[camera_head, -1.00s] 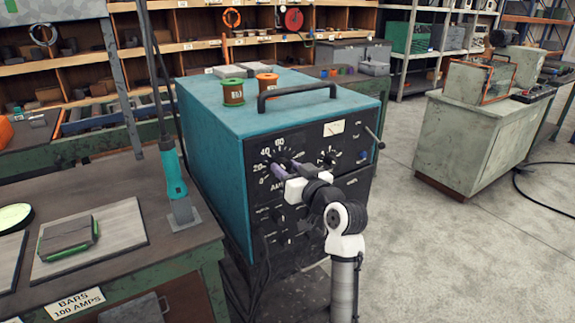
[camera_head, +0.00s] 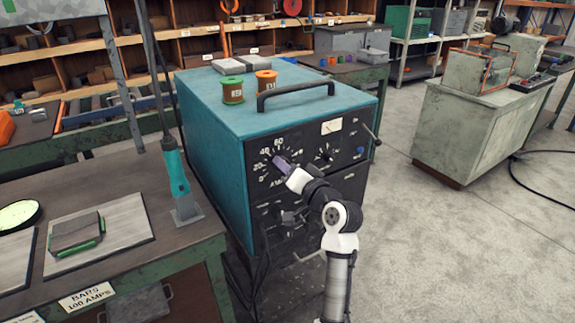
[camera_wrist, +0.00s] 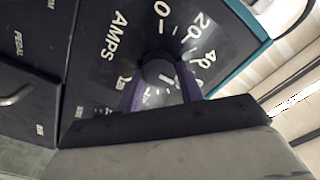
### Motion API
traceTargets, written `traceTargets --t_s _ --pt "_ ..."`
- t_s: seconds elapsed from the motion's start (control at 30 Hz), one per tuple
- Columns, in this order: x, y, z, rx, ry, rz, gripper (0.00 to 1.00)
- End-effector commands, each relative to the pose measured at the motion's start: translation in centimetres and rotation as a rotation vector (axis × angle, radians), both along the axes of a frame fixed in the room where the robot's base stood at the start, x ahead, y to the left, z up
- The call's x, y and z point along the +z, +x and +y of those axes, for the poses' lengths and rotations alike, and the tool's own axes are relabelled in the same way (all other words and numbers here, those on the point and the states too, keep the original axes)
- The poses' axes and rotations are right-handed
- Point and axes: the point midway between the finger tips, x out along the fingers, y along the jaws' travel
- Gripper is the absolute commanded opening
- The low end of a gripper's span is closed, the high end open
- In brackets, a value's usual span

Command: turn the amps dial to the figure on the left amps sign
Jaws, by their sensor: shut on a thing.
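The amps dial (camera_head: 280,161) is on the dark front panel of a teal welding machine, its scale printed in white. In the wrist view the round black dial knob (camera_wrist: 160,70) sits between the two purple fingers of my gripper (camera_wrist: 161,88), which is shut on it. The figures 0, 20 and 40 show beside it; a small white mark shows on the knob, but I cannot tell its exact setting. In the head view my gripper (camera_head: 283,165) covers part of the dial. The amps sign (camera_head: 88,300) on the left bench's front edge reads "BARS 100 AMPS".
The teal machine (camera_head: 225,120) carries a handle and two wire spools, one green (camera_head: 232,90) and one orange (camera_head: 266,83). The left bench (camera_head: 140,250) stands close beside it. A smaller knob (camera_head: 323,154) is right of the dial. Open floor lies to the right.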

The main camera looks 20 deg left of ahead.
Motion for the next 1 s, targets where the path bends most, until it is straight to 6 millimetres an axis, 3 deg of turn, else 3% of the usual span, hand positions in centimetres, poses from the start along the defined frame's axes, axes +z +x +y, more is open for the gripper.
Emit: traceTargets --t_s 0.47,0.5,0.63,1.0 --pt "-0.10 -0.02 0.02 0.001 0.009 0.013 0.14" --pt "-0.10 -0.02 0.02 0.001 0.008 0.013 0.39" --pt "-0.08 -0.02 0.01 0.001 0.009 0.012 0.56" --pt "-0.12 -0.21 -0.35 -0.001 0.009 0.011 0.59"
